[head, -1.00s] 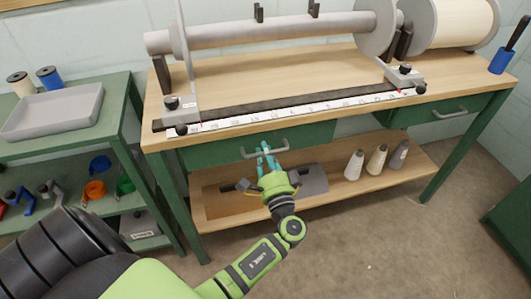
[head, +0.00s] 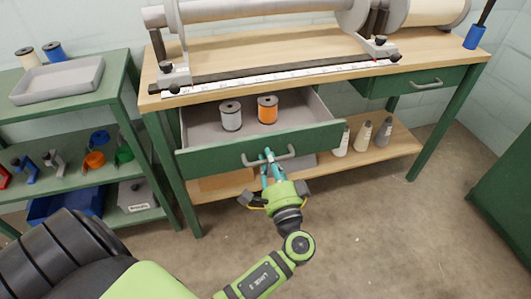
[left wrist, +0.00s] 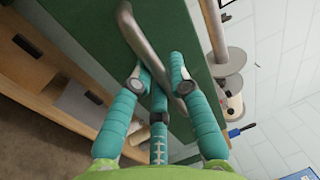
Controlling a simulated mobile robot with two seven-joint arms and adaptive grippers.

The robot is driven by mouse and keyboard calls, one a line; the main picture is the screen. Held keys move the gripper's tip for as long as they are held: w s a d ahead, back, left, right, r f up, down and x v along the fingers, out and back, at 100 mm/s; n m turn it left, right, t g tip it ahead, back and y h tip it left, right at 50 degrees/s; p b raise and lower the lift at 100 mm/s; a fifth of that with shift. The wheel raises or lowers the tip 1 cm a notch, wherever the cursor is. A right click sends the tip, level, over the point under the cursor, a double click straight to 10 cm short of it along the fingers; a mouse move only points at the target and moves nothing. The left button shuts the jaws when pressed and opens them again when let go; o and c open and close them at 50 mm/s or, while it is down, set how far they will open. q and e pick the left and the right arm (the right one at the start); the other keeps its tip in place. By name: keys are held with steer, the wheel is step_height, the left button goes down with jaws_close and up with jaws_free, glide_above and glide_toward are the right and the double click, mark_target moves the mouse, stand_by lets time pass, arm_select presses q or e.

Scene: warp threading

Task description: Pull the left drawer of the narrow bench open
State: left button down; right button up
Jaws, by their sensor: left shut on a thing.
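The left drawer (head: 215,158) of the narrow bench (head: 240,66) stands pulled well out, its green front facing me. Inside it are a grey spool (head: 231,116) and an orange spool (head: 267,109), both upright. My left gripper (head: 268,158) is shut on the drawer's grey bar handle (head: 286,154). In the left wrist view the teal fingers (left wrist: 157,85) close around the handle (left wrist: 150,45). My right gripper does not show.
The right drawer (head: 420,83) is shut. Several cones (head: 362,136) stand on the lower shelf (head: 400,148). A green shelf unit with a grey tray (head: 60,81) stands at left. The floor (head: 380,230) in front is clear.

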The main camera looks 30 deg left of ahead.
arm_select(q)
steer(key=shift+r+v, duration=0.15)
steer(key=shift+v, duration=0.65)
steer(key=shift+r+v, duration=0.15)
steer(key=shift+v, duration=0.6)
steer(key=c, duration=1.2)
jaws_free()
steer(key=shift+o, duration=0.2)
steer(key=shift+d, duration=0.1)
steer(key=v, duration=1.2)
steer(key=shift+s, duration=0.1)
